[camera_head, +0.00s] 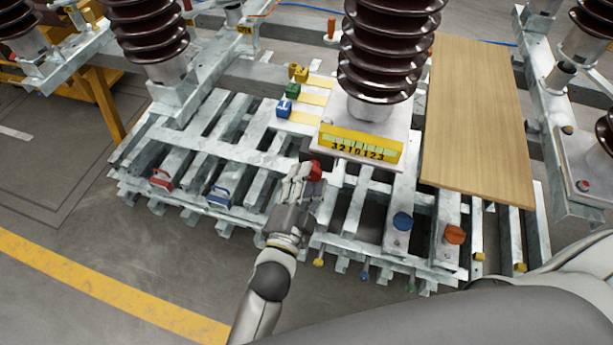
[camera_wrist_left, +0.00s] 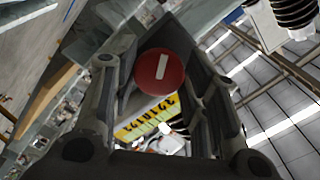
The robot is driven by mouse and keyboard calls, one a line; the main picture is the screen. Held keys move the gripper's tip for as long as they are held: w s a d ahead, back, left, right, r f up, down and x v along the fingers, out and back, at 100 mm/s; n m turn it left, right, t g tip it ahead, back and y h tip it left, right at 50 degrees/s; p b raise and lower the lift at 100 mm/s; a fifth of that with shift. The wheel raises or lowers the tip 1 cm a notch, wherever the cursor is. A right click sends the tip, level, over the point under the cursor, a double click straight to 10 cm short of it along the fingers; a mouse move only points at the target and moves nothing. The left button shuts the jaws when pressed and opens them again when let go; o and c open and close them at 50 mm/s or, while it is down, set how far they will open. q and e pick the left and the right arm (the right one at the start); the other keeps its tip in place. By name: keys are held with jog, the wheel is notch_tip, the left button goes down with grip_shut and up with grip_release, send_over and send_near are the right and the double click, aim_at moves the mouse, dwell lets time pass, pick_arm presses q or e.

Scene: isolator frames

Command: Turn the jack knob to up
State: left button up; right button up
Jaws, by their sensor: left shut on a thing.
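A red round knob (camera_head: 316,170) sits on the front of the frame, just below a yellow scale plate (camera_head: 360,144) with numerals. In the left wrist view the red knob (camera_wrist_left: 158,72) lies between my fingers, with a white bar on its face that looks slightly tilted from the picture's vertical. My left gripper (camera_head: 307,172) is at the knob and shut on it; the fingers hide part of the knob in the head view. The scale plate (camera_wrist_left: 148,118) also shows behind the knob. My right gripper is not in view.
A blue knob (camera_head: 402,221) and an orange knob (camera_head: 455,234) stand to the right. Red (camera_head: 161,179) and blue (camera_head: 219,196) handles are on the left rails. A wooden board (camera_head: 478,120) lies at right. Brown ribbed insulators (camera_head: 385,45) rise behind. The floor in front is clear.

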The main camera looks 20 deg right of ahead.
pick_arm(q)
jog(key=shift+s+d+f+n+p, duration=0.1)
jog(key=shift+n+p, duration=0.8)
jog(key=shift+n, duration=1.25)
jog(key=shift+d+n+p, duration=0.1)
jog(key=shift+n+p, duration=0.8)
jog(key=shift+n, duration=1.25)
jog(key=o, duration=1)
jog(key=shift+a, duration=0.1)
jog(key=shift+s+a, duration=0.1)
jog(key=shift+s, duration=0.1)
jog(key=v, duration=1.1)
jog(key=shift+s+a, duration=0.2)
